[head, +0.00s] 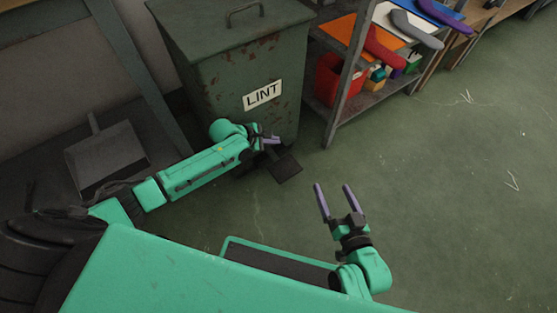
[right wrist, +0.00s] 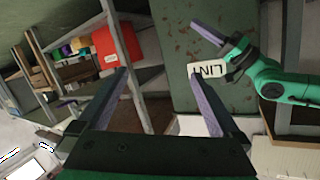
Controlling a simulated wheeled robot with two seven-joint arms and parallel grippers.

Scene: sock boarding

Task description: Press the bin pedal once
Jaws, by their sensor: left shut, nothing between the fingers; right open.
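The green, rust-spotted bin (head: 225,75) with a LINT label (head: 262,95) stands at the upper middle of the head view, its lid (head: 225,20) down. Its dark pedal plate (head: 285,168) sticks out low at the front. My left gripper (head: 273,140) is shut and empty, just above the pedal's inner end in the picture; I cannot tell whether it touches. In the right wrist view, the left gripper (right wrist: 208,34) shows in front of the bin (right wrist: 180,75), and the pedal is not clearly visible. My right gripper (head: 336,192) is open and empty, right of and nearer than the pedal.
A shelf rack (head: 345,80) stands right of the bin, holding a red container (head: 340,80) and coloured sock-shaped boards. A dustpan-like grey object (head: 105,155) is at the left. The green floor (head: 440,190) at the right is clear.

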